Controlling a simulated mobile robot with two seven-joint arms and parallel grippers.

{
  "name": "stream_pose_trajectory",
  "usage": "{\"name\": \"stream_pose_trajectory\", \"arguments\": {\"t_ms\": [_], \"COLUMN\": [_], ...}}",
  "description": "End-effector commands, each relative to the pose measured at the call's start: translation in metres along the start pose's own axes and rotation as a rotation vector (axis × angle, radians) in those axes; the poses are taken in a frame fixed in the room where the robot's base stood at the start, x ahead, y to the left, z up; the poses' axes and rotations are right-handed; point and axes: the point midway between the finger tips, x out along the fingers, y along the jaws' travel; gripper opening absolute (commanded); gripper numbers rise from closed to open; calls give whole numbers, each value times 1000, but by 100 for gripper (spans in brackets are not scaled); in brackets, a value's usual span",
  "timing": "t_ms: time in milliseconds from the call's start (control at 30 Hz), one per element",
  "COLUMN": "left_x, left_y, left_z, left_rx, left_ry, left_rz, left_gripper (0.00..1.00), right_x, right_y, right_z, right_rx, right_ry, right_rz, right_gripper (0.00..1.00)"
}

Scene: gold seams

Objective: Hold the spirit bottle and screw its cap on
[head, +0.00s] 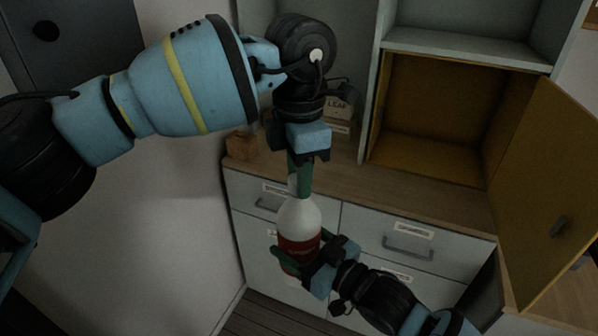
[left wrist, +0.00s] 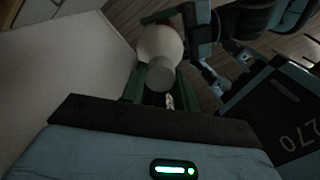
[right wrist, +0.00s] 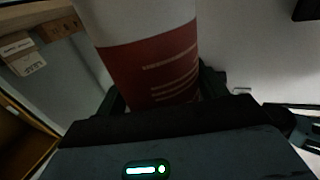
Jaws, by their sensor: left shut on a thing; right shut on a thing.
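The spirit bottle (head: 300,223) is white with a red label and stands upright in the air in front of the drawers. My right gripper (head: 304,252) is shut around its labelled body from the lower right; the label (right wrist: 155,65) fills the right wrist view between the fingers. My left gripper (head: 300,178) points down from above, its green fingers shut at the bottle's top. The pale cap (left wrist: 160,76) shows between these fingers in the left wrist view, in line with the bottle's shoulder (left wrist: 160,45). The fingers partly hide the cap in the head view, and its seating on the neck cannot be told.
A wooden counter (head: 420,205) with grey labelled drawers (head: 385,238) lies behind the bottle. An ochre cabinet (head: 430,110) stands open, its door (head: 550,190) swung out at right. A small brown block (head: 241,146) and a labelled box (head: 341,108) sit at the counter's back.

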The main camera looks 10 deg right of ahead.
Motion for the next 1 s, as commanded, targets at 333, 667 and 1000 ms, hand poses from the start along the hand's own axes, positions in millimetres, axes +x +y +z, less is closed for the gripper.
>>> {"name": "stream_pose_trajectory", "arguments": {"t_ms": [333,667,1000], "left_x": [-1,0,0], "left_y": [1,1,1], "left_z": [0,0,0], "left_rx": [546,1072,1408], "left_ry": [1,2,3], "left_rz": [5,5,6], "left_gripper": [3,3,3], "right_x": [0,0,0], "right_y": [-1,-1,-1], "right_z": [-5,-5,-5], "right_rx": [-4,-4,-5], "right_ry": [11,12,12], "right_rz": [-2,-3,-3], "right_gripper": [7,7,7]}}
